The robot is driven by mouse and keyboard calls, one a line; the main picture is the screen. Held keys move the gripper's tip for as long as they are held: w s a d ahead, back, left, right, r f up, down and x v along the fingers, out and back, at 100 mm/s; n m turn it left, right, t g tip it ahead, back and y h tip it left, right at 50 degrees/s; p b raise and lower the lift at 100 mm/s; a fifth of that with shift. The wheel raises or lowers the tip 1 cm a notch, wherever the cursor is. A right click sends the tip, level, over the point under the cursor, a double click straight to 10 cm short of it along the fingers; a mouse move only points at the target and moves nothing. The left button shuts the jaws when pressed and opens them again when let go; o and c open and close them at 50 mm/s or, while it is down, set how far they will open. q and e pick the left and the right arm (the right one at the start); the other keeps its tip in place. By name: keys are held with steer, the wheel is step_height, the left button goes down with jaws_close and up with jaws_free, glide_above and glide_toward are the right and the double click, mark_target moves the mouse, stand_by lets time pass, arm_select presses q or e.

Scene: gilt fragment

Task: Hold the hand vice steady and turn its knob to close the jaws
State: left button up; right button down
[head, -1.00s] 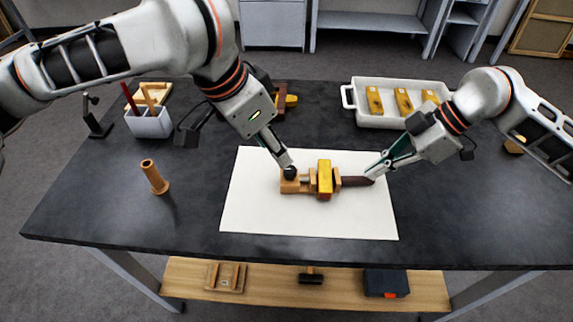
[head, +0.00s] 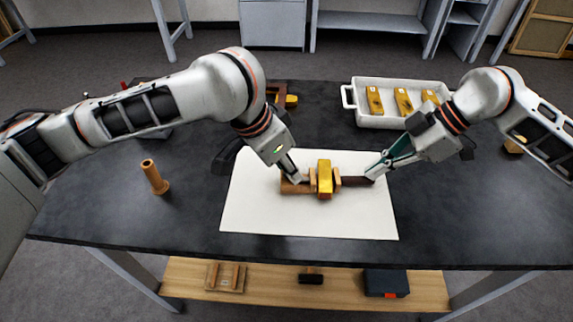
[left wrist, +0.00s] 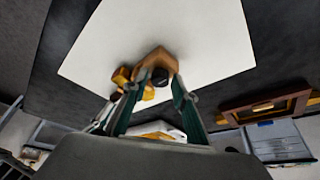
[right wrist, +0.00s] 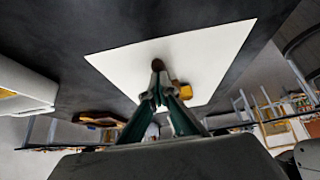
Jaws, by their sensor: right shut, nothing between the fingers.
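The wooden hand vice (head: 292,188) lies on a white sheet (head: 260,215), with a gold block (head: 325,174) between its jaws. Its dark handle (head: 354,181) points right. The black knob (left wrist: 160,76) shows at the vice's end in the left wrist view; my left gripper covers it in the head view. My left gripper (head: 297,178) is open, with its fingers (left wrist: 158,88) on either side of the knob. My right gripper (head: 374,175) is shut with its fingertips at the handle's end; the fingers (right wrist: 158,84) meet with nothing seen between them.
A white tray (head: 347,101) with several gold pieces stands at the back right. A wooden peg (head: 154,177) stands on the dark table (head: 120,215) at the left. A brown object with a yellow part (head: 291,100) is at the back middle. The front of the table is clear.

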arm_select(q)
jaws_close()
arm_select(e)
steer(key=shift+f, duration=0.3)
